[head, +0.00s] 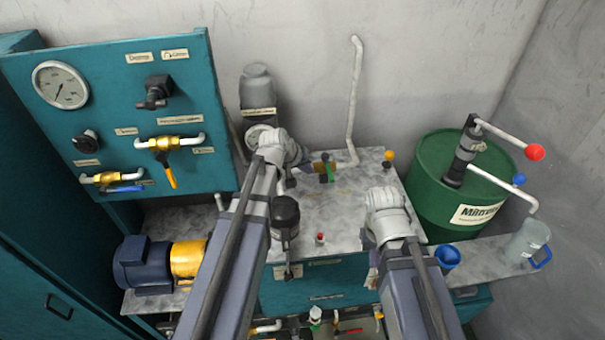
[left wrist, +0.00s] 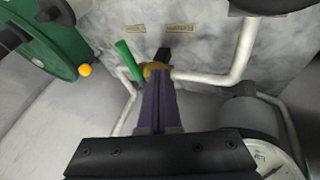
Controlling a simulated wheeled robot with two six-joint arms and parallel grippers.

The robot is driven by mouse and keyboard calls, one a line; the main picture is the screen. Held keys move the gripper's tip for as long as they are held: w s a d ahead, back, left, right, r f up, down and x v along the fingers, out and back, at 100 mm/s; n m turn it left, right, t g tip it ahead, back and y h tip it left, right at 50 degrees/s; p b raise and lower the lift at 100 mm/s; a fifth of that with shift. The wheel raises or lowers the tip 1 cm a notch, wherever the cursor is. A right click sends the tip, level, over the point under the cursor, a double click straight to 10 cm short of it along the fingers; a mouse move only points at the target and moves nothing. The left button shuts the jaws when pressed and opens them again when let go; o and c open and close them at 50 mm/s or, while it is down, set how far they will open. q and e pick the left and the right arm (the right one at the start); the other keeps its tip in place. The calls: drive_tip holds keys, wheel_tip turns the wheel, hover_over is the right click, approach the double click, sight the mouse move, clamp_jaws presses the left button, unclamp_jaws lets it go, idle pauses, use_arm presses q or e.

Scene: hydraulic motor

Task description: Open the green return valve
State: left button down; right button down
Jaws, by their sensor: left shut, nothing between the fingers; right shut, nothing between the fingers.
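The green return valve has a brass body and a green lever. In the head view it is small on the grey bench top, with its green lever (head: 331,174) in the middle. In the left wrist view the green lever (left wrist: 130,62) points up and left from the brass body (left wrist: 152,71), at an angle to the white pipe (left wrist: 210,77). My left gripper (left wrist: 162,88) is shut and empty, its tips over or just beside the brass body; contact cannot be told. The lever is left of the fingers. My right arm shows in the head view, but its fingers are hidden.
A green drum (head: 425,165) with a hand pump stands at the right. A black-capped part (head: 285,212) rises from the bench near my left arm. A teal panel (head: 120,70) with a gauge and yellow and blue valve levers stands at the left. A yellow knob (head: 389,156) is nearby.

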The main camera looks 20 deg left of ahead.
sight(331, 173)
use_arm(q)
drive_tip(key=shift+w+d+f, duration=0.25)
drive_tip(key=shift+w+d, duration=0.1)
drive_tip(key=shift+d, duration=0.3)
drive_tip(key=shift+w+d+f, duration=0.25)
drive_tip(key=shift+w+d, duration=0.1)
drive_tip(key=shift+d, duration=0.25)
drive_tip(key=shift+w+d+f, duration=0.25)
drive_tip(key=shift+w+d, duration=0.1)
drive_tip(key=shift+d, duration=0.3)
use_arm(e)
drive_tip(key=shift+f, duration=0.75)
use_arm(q)
drive_tip(key=shift+d+n, duration=0.3)
drive_tip(key=shift+d+y, duration=0.2)
drive_tip(key=shift+y, duration=0.1)
drive_tip(key=shift+w+d+n+t+y, duration=0.15)
drive_tip(key=shift+d+n+y, duration=0.1)
drive_tip(key=shift+d+n, duration=0.3)
drive_tip(key=shift+w+d+n+t+y, duration=0.15)
drive_tip(key=shift+d+n+y, duration=0.15)
drive_tip(key=shift+n, duration=0.35)
drive_tip(key=w+d+n+g+y, duration=0.1)
drive_tip(key=w+d+n+y, duration=0.5)
drive_tip(key=w+n, duration=0.3)
drive_tip(key=shift+w+n+g, duration=0.3)
drive_tip(key=shift+w+n, duration=0.05)
drive_tip(key=shift+n, duration=0.55)
drive_tip(key=shift+w, duration=0.1)
